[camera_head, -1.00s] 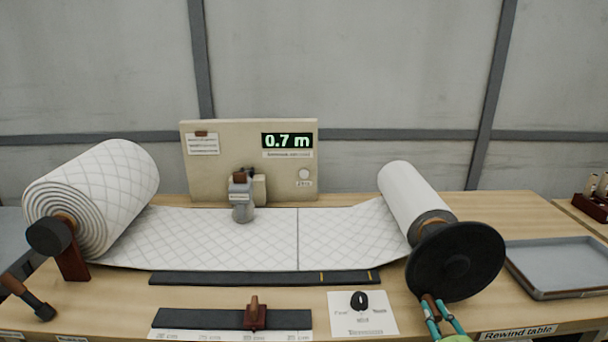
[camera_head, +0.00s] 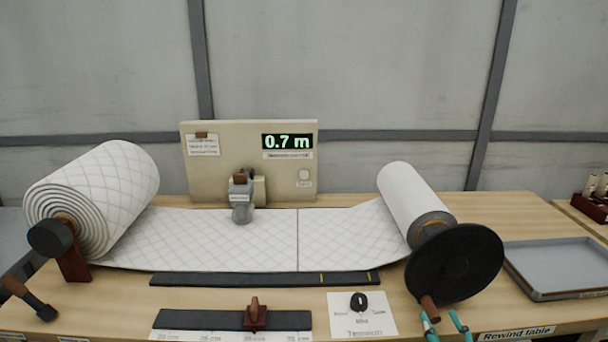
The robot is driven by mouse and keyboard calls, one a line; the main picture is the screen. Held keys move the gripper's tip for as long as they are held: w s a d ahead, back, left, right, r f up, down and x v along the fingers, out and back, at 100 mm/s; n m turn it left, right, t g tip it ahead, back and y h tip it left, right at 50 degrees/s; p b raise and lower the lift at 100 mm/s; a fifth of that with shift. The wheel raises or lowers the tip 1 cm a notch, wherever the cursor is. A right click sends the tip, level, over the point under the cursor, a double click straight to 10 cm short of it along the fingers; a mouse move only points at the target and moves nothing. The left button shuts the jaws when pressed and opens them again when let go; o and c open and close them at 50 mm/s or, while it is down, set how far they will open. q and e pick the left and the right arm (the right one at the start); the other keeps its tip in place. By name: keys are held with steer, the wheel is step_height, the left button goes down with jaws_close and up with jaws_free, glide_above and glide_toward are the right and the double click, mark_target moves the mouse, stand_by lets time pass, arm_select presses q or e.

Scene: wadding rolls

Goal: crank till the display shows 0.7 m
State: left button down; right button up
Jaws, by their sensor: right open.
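The display (camera_head: 287,141) on the beige panel reads 0.7 m. The black crank wheel (camera_head: 455,263) stands at the front end of the white take-up roll (camera_head: 408,198). Its brown crank handle (camera_head: 429,308) is at the wheel's lower left. My right gripper (camera_head: 444,318) is at the bottom edge, its teal fingers spread apart, just below and right of the handle and not closed on it. Quilted white wadding (camera_head: 250,238) runs from the large supply roll (camera_head: 110,190) at left to the take-up roll. My left gripper is not in view.
A tension dial (camera_head: 359,302) sits on a white card at the front. A dark slider rail with a brown slider (camera_head: 255,316) lies left of it. A grey tray (camera_head: 560,268) stands right of the wheel. A grey counter device (camera_head: 241,198) rests at the wadding's back edge.

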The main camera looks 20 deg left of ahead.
steer(key=v, duration=0.7)
steer(key=shift+p, duration=0.45)
steer(key=s+d+f+m+g+h, duration=0.2)
steer(key=s+d+f+m, duration=0.1)
steer(key=f, duration=0.7)
steer(key=s+d+f+m+g+h, duration=0.1)
steer(key=s+d+f+m+g, duration=0.25)
steer(key=f, duration=0.75)
steer(key=s+d+f+m+g+h, duration=0.1)
steer(key=s+d+f+m+h, duration=0.15)
steer(key=f, duration=0.75)
steer(key=s+d+f+m+g, duration=0.2)
steer(key=s+f+m+g, duration=0.35)
steer(key=s+f, duration=0.8)
steer(key=s+f+m+g, duration=0.2)
steer(key=s+f, duration=0.1)
steer(key=s, duration=0.7)
steer(key=s+a+f+m+g, duration=0.1)
steer(key=s+f+m+g, duration=0.1)
steer(key=s, duration=0.8)
steer(key=shift+s+f+m+h, duration=0.35)
steer(key=shift+f+m, duration=0.2)
steer(key=shift+f, duration=0.05)
steer(key=shift+a, duration=0.2)
steer(key=shift+c, duration=0.4)
